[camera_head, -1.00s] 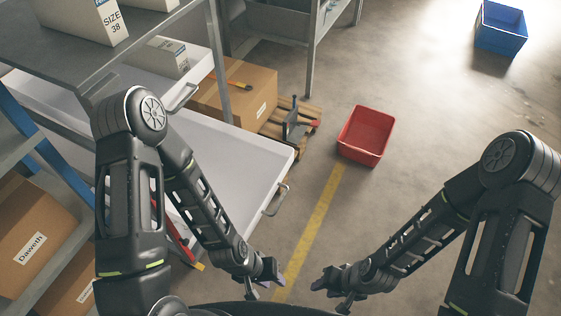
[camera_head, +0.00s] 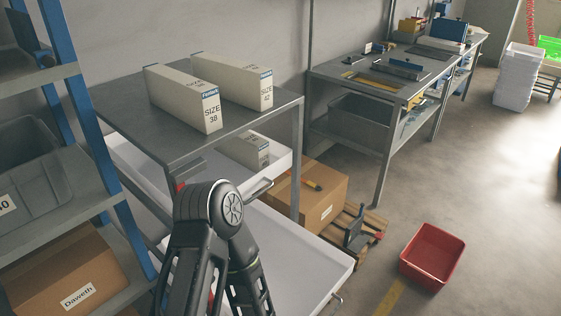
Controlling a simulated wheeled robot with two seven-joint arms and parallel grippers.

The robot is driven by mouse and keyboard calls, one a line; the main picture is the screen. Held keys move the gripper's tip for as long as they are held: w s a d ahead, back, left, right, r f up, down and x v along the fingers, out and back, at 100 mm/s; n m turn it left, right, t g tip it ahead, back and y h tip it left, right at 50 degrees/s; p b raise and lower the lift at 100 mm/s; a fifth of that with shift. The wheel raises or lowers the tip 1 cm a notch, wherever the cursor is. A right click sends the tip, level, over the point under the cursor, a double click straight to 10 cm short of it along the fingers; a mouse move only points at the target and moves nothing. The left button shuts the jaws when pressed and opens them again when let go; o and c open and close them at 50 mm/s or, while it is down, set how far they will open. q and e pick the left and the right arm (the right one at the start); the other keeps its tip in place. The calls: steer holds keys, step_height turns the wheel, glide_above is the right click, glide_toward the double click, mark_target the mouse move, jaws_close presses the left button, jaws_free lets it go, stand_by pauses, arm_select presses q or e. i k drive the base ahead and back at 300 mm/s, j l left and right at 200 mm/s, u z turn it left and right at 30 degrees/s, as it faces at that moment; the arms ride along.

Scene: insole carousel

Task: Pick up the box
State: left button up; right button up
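Two long white boxes stand on the grey metal table (camera_head: 180,140) ahead of me. The nearer one, marked SIZE 38 (camera_head: 185,97), is on the left. The other, marked SIZE 42 (camera_head: 235,80), is behind it to the right. A third white box (camera_head: 246,150) sits lower, in the white tray under the tabletop. My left arm comes up at the bottom centre, in front of the table. Its gripper is below the picture. My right arm and gripper are out of view. Nothing touches the boxes on the tabletop.
White pull-out trays (camera_head: 290,262) jut out under the table. A blue-posted shelf with a cardboard box (camera_head: 62,275) stands close on the left. A cardboard box (camera_head: 318,200), a pallet and a red bin (camera_head: 432,256) are on the floor at right. A workbench stands behind.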

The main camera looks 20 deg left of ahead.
mark_target(248, 85)
steer(key=u, duration=0.3)
steer(key=i+l+u, duration=0.3)
steer(key=l+u, duration=0.35)
steer(key=i+l+u, duration=0.15)
steer(key=l+u, duration=0.15)
steer(key=i+l, duration=0.1)
steer(key=l, duration=0.5)
steer(key=i+l+u, duration=0.1)
steer(key=l, duration=0.55)
steer(key=i+l, duration=0.1)
steer(key=l, duration=0.5)
steer(key=i+l+u, duration=0.15)
steer(key=l, duration=0.5)
